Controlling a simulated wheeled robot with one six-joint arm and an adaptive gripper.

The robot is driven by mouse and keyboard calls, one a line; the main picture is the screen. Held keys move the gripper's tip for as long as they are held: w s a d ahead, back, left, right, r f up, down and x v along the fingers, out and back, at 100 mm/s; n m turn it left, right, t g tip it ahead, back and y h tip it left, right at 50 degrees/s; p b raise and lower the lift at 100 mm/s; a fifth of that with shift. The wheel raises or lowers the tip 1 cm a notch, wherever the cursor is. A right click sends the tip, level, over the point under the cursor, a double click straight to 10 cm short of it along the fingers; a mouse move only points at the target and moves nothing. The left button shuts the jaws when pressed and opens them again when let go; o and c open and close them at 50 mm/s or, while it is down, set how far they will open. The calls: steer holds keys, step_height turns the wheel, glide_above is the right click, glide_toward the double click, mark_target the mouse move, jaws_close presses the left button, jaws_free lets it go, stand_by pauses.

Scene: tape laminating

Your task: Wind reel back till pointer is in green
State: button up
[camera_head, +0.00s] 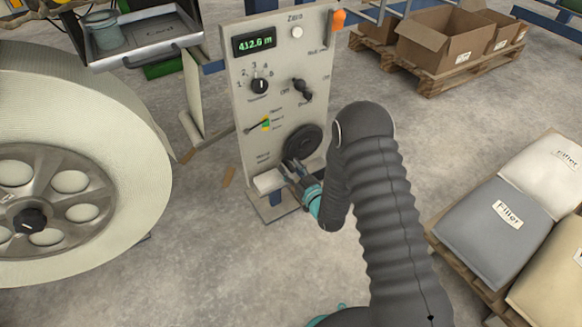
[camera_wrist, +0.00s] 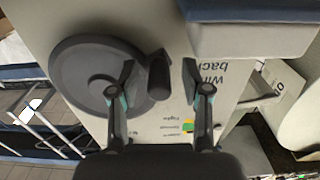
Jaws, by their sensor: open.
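A pale control panel (camera_head: 235,90) stands upright in the head view. Its dark handwheel (camera_head: 303,142) sits low on the right and also shows in the wrist view (camera_wrist: 85,75). The wheel's crank knob (camera_wrist: 159,75) sticks out between my gripper's fingers in the wrist view, nearer the left finger. My gripper (camera_head: 292,166) is open at the wheel's lower edge; the wrist view also shows it (camera_wrist: 159,70). A small coloured gauge (camera_head: 265,124) with a thin dark pointer (camera_head: 254,128) sits left of the wheel. I cannot tell which colour the pointer marks.
A large reel (camera_head: 120,110) stands at the left. A white ledge (camera_head: 268,182) juts from the panel below the wheel. The display (camera_head: 255,43) reads 412.6 m. Filler sacks (camera_head: 490,230) lie on a pallet at right; cardboard boxes (camera_head: 440,40) stand behind. The floor between is clear.

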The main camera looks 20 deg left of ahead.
steer(key=shift+w+a, duration=0.2)
jaws_close()
